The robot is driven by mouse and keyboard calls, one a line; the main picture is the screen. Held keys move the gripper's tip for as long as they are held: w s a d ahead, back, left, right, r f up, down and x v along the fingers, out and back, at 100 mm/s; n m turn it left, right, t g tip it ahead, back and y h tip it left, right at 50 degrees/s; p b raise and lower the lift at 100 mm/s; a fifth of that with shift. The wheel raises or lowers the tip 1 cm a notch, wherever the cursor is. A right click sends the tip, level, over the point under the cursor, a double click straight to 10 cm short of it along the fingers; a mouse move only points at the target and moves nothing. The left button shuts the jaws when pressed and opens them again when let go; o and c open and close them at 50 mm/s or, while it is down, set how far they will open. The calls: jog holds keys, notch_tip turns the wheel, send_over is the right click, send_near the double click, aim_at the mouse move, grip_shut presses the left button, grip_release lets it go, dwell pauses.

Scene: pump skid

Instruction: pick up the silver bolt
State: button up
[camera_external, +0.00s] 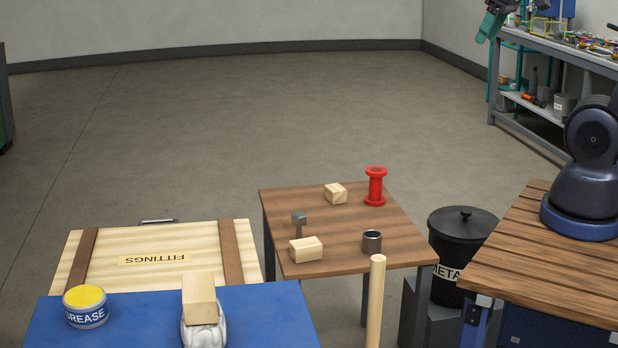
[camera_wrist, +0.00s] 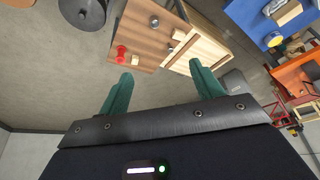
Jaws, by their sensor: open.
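A silver-grey bolt (camera_external: 299,218) with a blocky head stands upright, head up, on the small brown table (camera_external: 345,220), near its left edge, just behind a pale wooden block (camera_external: 305,249). In the wrist view the table (camera_wrist: 150,40) is far off beyond the fingers, and the bolt is too small to make out surely. My gripper (camera_wrist: 159,72) shows in the wrist view with its two teal fingers wide apart and nothing between them. It is well away from the table.
The table also holds a red spool (camera_external: 375,187), a second wooden block (camera_external: 335,193) and a grey metal cylinder (camera_external: 371,242). An upright wooden rod (camera_external: 375,305) rises in front. A black bin (camera_external: 460,230), fittings crate (camera_external: 155,242) and blue surface (camera_external: 260,325) surround it.

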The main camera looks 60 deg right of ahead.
jog(key=w+a+f+m, duration=0.1)
jog(key=w+f, duration=0.3)
jog(key=w, duration=1.3)
jog(key=m+h, duration=0.1)
jog(key=m, duration=0.1)
send_over(299, 214)
jog(key=s, duration=0.3)
notch_tip(299, 214, down, 42)
jog(key=r, duration=0.1)
jog(key=shift+h, duration=0.3)
jog(key=shift+a+x, duration=0.2)
jog(key=shift+x, duration=1.55)
jog(key=shift+a+x, duration=0.2)
jog(key=shift+x, duration=1.5)
jog(key=shift+s+f+x, duration=0.1)
jog(key=shift+s+x, duration=0.1)
jog(key=shift+x, duration=0.7)
jog(key=shift+s+f+x, duration=0.1)
jog(key=shift+s+x, duration=0.05)
jog(key=shift+x, duration=0.75)
jog(key=shift+s+f+x, duration=0.1)
jog(key=shift+s+x, duration=0.1)
jog(key=shift+x, duration=0.7)
jog(key=shift+a+r, duration=0.1)
jog(key=shift+a, duration=0.1)
jog(key=c, duration=1.1)
jog(key=shift+c, duration=0.2)
jog(key=shift+r, duration=0.15)
